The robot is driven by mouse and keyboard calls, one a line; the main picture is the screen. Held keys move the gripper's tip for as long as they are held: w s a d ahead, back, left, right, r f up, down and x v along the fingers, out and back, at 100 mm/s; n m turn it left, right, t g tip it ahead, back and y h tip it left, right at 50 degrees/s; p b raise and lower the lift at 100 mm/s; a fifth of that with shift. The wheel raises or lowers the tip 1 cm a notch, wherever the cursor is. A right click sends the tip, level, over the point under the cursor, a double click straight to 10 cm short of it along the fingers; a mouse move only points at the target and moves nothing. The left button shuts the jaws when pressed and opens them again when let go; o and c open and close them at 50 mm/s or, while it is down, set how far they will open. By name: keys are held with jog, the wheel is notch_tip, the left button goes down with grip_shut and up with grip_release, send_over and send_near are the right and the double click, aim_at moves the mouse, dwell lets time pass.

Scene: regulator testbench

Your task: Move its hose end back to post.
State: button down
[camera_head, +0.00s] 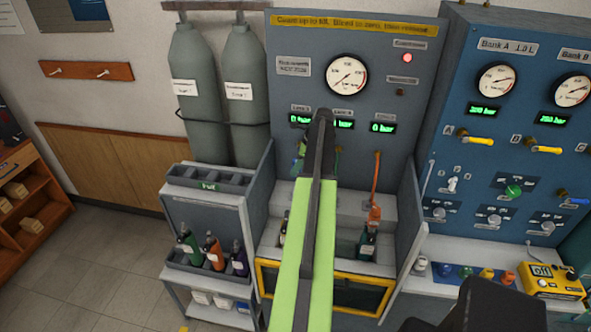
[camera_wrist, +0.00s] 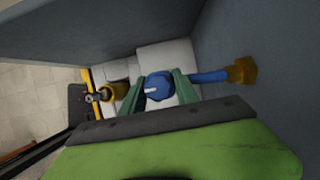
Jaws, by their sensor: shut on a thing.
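In the wrist view my gripper (camera_wrist: 158,88) has its two teal fingers on either side of a blue hose end (camera_wrist: 153,92), shut on it. A short blue hose (camera_wrist: 208,77) runs from it to a brass fitting (camera_wrist: 242,70) on the grey wall. A small cylinder with a brass-yellow collar (camera_wrist: 117,91) lies in line to the left of the hose end, apart from it. I cannot tell which part is the post. In the head view my arm reaches to the bench panel and hides most of the hose end and gripper.
An orange hose (camera_head: 376,180) hangs from the panel at right, above a dark labelled bottle (camera_head: 367,243). A gauge (camera_head: 346,75) and a lit red lamp (camera_head: 407,57) are on the panel. A bottle rack (camera_head: 205,185) stands left; side walls bound the bench bay.

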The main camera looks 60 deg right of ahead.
jog(key=shift+f+b, duration=2.2)
jog(key=shift+f, duration=0.05)
jog(key=shift+f+b, duration=1.95)
jog(key=c, duration=0.8)
grip_release()
jog(key=shift+c, duration=0.2)
jog(key=p+v, duration=1.6)
jog(key=v, duration=0.1)
jog(key=shift+r, duration=0.3)
jog(key=shift+r, duration=0.1)
